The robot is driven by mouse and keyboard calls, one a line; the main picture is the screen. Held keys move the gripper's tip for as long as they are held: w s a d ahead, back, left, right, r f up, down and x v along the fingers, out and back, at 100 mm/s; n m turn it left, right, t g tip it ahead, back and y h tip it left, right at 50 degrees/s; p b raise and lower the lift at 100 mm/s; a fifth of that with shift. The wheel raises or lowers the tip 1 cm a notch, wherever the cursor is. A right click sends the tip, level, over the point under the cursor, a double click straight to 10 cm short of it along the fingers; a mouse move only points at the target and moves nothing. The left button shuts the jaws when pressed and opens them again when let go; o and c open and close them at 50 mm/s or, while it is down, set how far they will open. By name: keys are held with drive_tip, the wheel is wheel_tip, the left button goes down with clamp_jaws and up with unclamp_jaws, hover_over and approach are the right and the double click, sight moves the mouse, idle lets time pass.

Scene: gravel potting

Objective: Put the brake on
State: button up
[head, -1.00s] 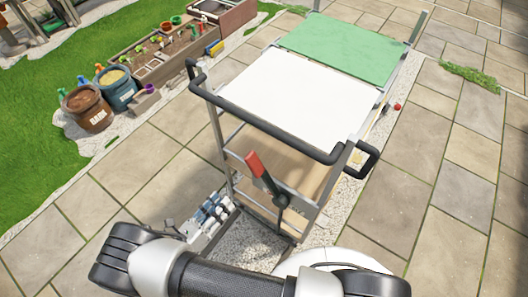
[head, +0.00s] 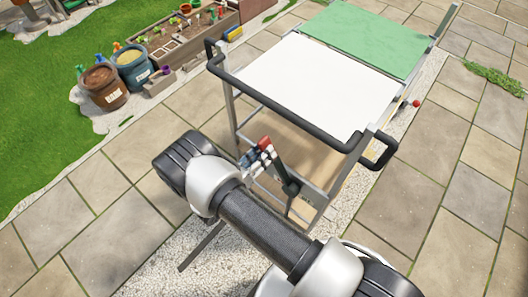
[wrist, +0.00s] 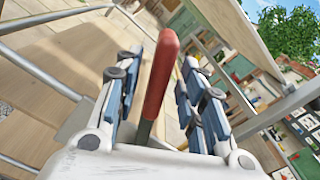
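The cart (head: 312,84) has a white panel and a green panel on top, inside a grey frame with a black push bar. A brake lever with a red grip (head: 265,143) stands at its near end, on a dark arm (head: 285,178). My gripper (head: 255,156) is at the lever, partly hidden behind my arm in the head view. In the wrist view the red grip (wrist: 161,78) stands between the two blue-padded fingers of my gripper (wrist: 163,62). Gaps show on both sides of the grip, so the fingers are open around it.
The cart's metal rails (wrist: 45,72) and wooden shelf lie close around my gripper. A black loop handle (head: 380,150) sticks out at the cart's right corner. Pots of bark (head: 103,87) and a planter bed are at the upper left.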

drive_tip(key=shift+w+d, duration=0.3)
drive_tip(key=shift+w, duration=0.05)
clamp_jaws()
idle(0.3)
idle(0.4)
